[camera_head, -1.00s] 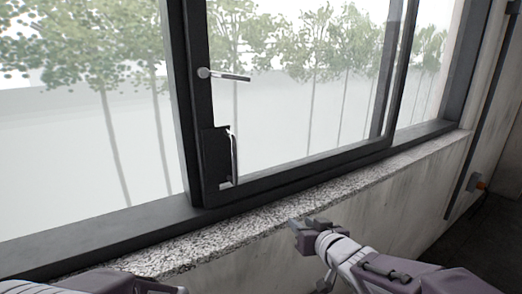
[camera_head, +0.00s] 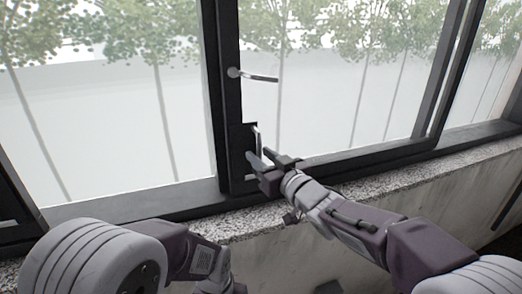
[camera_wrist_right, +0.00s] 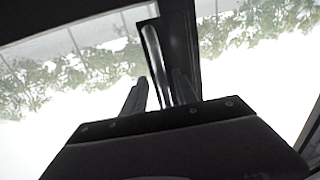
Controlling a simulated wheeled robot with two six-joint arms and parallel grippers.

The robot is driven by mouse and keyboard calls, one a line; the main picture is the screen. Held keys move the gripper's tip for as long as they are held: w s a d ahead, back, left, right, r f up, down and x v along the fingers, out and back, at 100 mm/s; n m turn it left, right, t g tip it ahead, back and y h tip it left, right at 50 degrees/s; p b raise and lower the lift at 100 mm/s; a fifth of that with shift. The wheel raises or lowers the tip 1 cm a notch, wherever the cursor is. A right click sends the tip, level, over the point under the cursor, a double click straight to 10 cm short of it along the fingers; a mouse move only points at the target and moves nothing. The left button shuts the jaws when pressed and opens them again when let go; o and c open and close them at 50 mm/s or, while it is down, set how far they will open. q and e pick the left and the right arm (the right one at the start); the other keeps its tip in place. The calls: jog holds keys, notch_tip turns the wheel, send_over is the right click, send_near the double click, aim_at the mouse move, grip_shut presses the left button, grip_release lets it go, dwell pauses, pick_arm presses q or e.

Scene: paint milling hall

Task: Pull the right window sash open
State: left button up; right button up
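The right window sash (camera_head: 228,105) has a dark frame with a glass pane. A silver pull handle (camera_head: 257,138) stands upright on its dark lock plate, and shows in the right wrist view (camera_wrist_right: 153,55). My right gripper (camera_head: 260,155) is at the handle's lower part. In the right wrist view, its two fingers (camera_wrist_right: 158,88) are apart, with the handle between them and gaps showing beside it. Whether a finger touches the handle cannot be told. My left arm shows at the bottom left; its gripper is not in view.
A silver lever (camera_head: 255,75) juts right from the sash frame above the pull handle. A speckled stone sill (camera_head: 375,185) runs below the window, over a pale, stained wall (camera_head: 455,205). My right forearm crosses above the sill.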

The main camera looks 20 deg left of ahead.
jog(key=shift+a, duration=0.65)
jog(key=shift+w+d, duration=0.1)
jog(key=shift+d, duration=0.1)
jog(key=shift+c, duration=0.8)
jog(key=shift+d, duration=0.15)
grip_shut()
